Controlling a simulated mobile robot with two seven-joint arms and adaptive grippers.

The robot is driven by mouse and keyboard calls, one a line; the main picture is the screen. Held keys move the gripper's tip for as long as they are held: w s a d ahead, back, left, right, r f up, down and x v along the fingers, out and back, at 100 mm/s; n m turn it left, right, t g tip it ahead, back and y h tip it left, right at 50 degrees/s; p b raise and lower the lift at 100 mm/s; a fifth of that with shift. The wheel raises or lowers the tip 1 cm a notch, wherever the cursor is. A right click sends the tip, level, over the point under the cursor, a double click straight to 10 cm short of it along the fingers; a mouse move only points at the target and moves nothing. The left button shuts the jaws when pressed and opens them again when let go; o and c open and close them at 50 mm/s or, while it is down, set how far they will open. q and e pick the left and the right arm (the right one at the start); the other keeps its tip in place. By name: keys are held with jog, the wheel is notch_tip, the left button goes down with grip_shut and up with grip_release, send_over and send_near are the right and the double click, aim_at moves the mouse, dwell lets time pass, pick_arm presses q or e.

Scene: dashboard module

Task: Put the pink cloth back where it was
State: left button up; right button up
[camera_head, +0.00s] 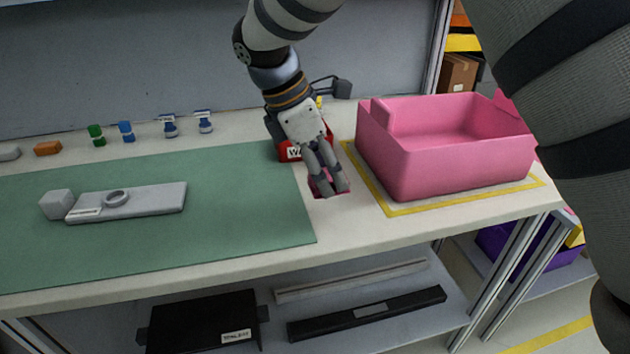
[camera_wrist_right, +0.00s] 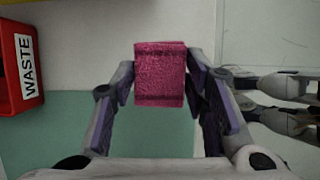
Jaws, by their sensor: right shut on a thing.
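The pink cloth (camera_wrist_right: 160,75) is a small folded terry block between the fingers of my right gripper (camera_wrist_right: 162,85) in the right wrist view. Both fingers touch its sides, and the gripper is shut on it. In the head view, my right gripper (camera_head: 335,190) points down beside the right edge of the green mat, between the mat and the pink bin. Only a little of the cloth (camera_head: 318,186) shows there, mostly hidden by the fingers. I cannot tell whether the cloth touches the table. My left gripper is not in view.
A red waste box (camera_head: 288,152) stands just behind my right gripper. A pink bin (camera_head: 440,160) stands inside a yellow outline to the right. A grey module (camera_head: 130,201) lies on the green mat (camera_head: 230,235). Several small parts, including an orange block (camera_head: 48,148), line the back.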

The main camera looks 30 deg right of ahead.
aim_at(333, 209)
jog(key=shift+w+d+f, duration=0.2)
jog(key=shift+d+f, duration=0.2)
jog(key=shift+f, duration=0.15)
jog(key=shift+w+d+f, duration=0.15)
jog(key=shift+d+f, duration=0.25)
jog(key=shift+f, duration=0.15)
jog(key=x, duration=0.3)
jog(key=shift+w+f, duration=0.3)
jog(key=shift+f, duration=0.1)
jog(key=shift+a+f, duration=0.1)
jog(key=shift+f, duration=0.2)
jog(key=o, duration=1)
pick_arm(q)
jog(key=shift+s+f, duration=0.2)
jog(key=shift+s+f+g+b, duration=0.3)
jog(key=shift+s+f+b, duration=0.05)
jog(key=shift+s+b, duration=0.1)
pick_arm(e)
jog(key=v, duration=1.2)
jog(key=shift+r, duration=0.15)
